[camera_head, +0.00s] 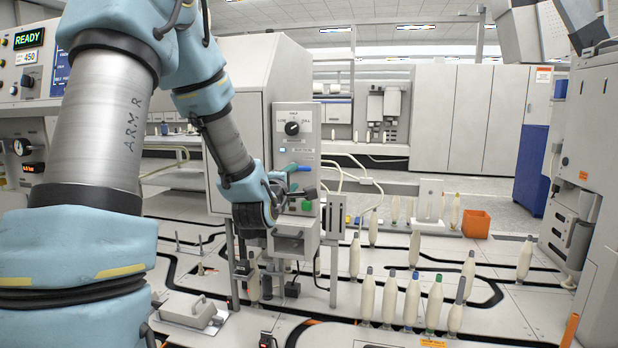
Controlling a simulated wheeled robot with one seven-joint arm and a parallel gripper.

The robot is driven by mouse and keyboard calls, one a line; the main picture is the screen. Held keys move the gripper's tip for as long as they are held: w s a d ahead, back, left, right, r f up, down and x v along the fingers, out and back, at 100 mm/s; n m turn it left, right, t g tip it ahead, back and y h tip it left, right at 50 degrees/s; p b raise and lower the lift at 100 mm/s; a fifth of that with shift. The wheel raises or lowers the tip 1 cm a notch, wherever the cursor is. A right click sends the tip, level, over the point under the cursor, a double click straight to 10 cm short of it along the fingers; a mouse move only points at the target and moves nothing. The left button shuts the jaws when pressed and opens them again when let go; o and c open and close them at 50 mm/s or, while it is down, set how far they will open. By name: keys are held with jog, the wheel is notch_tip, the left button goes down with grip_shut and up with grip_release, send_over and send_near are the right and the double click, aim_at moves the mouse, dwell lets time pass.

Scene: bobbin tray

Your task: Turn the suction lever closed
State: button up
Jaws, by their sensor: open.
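A light grey control panel (296,150) stands upright near the middle of the view. It has a black round dial (292,128) near the top and a small lit blue label under it. A green button (307,205) sits lower down. My gripper (291,187) is open at the panel's lower left, just below the lever. The dark fingers overlap the panel, and I cannot tell whether they touch the lever. The lever's base is partly hidden.
Below the gripper is a small grey box stand (293,243) on legs. Several pale bobbins (390,298) stand on the white floor plates to the right, with an orange bin (476,224) behind. A grey cabinet (240,75) stands behind the panel.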

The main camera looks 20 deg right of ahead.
aim_at(303, 169)
jog(key=x, duration=0.9)
jog(key=shift+w, duration=0.1)
jog(key=shift+a, duration=0.1)
grip_shut()
jog(key=shift+f, duration=0.1)
